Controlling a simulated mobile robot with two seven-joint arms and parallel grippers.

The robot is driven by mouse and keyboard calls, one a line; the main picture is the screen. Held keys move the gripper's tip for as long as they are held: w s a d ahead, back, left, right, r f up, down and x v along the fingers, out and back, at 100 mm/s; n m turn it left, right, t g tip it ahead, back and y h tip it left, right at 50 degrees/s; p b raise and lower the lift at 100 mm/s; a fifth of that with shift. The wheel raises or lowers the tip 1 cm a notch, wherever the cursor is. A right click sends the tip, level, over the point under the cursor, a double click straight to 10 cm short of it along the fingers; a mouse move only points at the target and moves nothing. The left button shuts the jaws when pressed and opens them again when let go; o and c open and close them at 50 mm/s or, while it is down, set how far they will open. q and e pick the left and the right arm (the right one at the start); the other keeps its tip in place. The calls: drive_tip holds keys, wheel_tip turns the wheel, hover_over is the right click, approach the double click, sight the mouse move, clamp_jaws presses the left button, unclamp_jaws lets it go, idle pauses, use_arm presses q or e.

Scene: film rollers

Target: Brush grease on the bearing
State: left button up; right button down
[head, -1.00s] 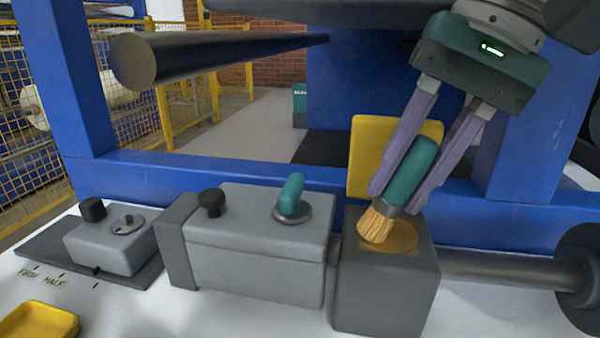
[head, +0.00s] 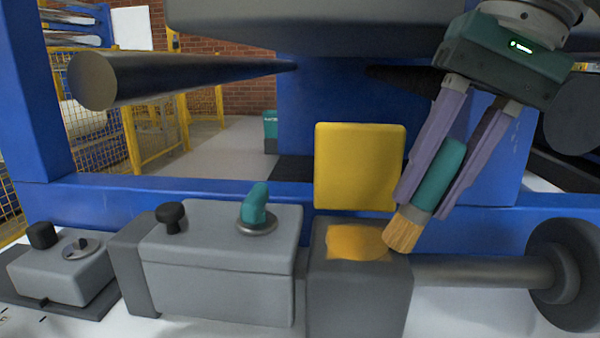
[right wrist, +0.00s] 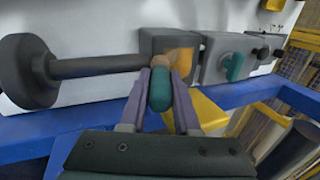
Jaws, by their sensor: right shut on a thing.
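My right gripper (head: 420,203) is shut on a brush with a teal handle (head: 441,175) and tan bristles (head: 404,232). The brush is tilted, bristles down, at the right edge of the grey bearing block (head: 358,290). An orange-yellow grease patch (head: 355,241) covers much of the block's top. I cannot tell whether the bristles touch the block. In the right wrist view, the handle (right wrist: 160,90) sits between the fingers, with the grease patch (right wrist: 182,58) just beyond. My left gripper is not in view.
A yellow plate (head: 360,165) stands behind the block. A grey shaft (head: 480,270) runs right from it to a dark disc (head: 565,275). A grey box (head: 215,262) with a black knob and teal lever stands left. A blue beam (head: 180,195) runs behind; a large roller (head: 180,78) is above.

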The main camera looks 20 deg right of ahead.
wheel_tip(320, 180, up, 6)
drive_tip(key=p, duration=0.4)
drive_tip(key=shift+p, duration=0.3)
drive_tip(key=shift+r+p, duration=1.05)
drive_tip(key=shift+r, duration=0.5)
drive_tip(key=shift+f, duration=0.1)
drive_tip(key=shift+w+f+b, duration=0.25)
drive_tip(key=shift+f+b, duration=0.2)
drive_tip(key=shift+w+d+f+b, duration=0.1)
drive_tip(key=shift+w+f+b, duration=0.25)
drive_tip(key=shift+f, duration=0.1)
